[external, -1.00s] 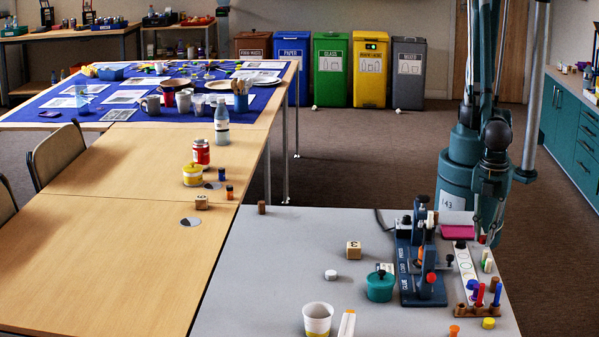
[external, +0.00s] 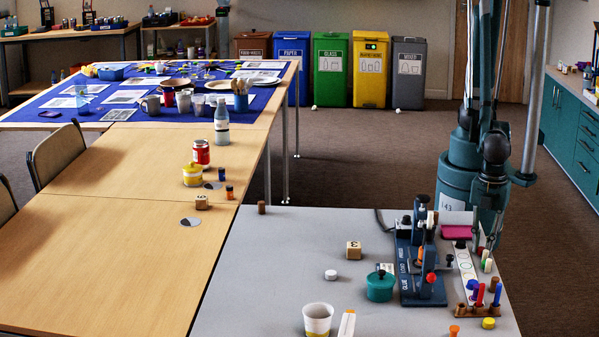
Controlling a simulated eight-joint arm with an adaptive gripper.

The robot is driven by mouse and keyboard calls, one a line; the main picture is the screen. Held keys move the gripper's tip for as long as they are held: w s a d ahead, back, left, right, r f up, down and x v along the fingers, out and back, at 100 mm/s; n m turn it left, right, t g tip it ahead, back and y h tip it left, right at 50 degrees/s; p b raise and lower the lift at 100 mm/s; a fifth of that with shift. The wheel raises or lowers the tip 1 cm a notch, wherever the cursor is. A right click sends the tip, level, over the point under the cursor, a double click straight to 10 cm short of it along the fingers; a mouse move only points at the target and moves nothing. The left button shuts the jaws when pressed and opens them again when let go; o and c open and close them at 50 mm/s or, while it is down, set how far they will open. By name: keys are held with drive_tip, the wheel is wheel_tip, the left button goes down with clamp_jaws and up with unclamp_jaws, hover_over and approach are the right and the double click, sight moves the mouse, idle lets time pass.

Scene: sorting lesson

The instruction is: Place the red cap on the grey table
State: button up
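A small round red piece (external: 431,278) shows at the front of the dark blue press (external: 423,298); I cannot tell whether it is a loose cap or a knob. Red also shows on an upright piece in the wooden rack (external: 480,294). The grey table (external: 270,265) carries all of these. My gripper (external: 486,246) points down at the table's right side, behind the rack and by small white and green pieces (external: 487,264). Its fingers are thin and dark here. Their opening, and anything between them, is too small to make out.
The grey table's left part is mostly clear.

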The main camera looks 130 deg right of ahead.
sight(479, 248)
drive_tip(key=shift+f, duration=0.2)
drive_tip(key=o, duration=0.6)
drive_tip(key=shift+r, duration=0.1)
drive_tip(key=shift+r, duration=0.1)
drive_tip(key=shift+r+p, duration=1.75)
drive_tip(key=shift+r, duration=4.3)
drive_tip(key=w+d+r+m+t+y, duration=0.1)
drive_tip(key=d+r, duration=0.5)
drive_tip(key=d, duration=0.3)
drive_tip(key=w+d+r+m+t, duration=0.1)
drive_tip(key=w+d+r+t, duration=0.1)
drive_tip(key=d+r, duration=0.45)
drive_tip(key=s+d+r+t, duration=0.1)
drive_tip(key=s+d+r, duration=0.1)
drive_tip(key=d, duration=0.5)
drive_tip(key=s+d+r+m+t, duration=0.1)
drive_tip(key=s+d, duration=0.1)
drive_tip(key=d, duration=0.5)
drive_tip(key=s+d+r+t+h, duration=0.1)
drive_tip(key=s+d+r+t, duration=0.1)
drive_tip(key=d, duration=0.5)
drive_tip(key=shift+s+r+m, duration=0.3)
drive_tip(key=shift+s+r, duration=0.05)
drive_tip(key=shift+s, duration=0.15)
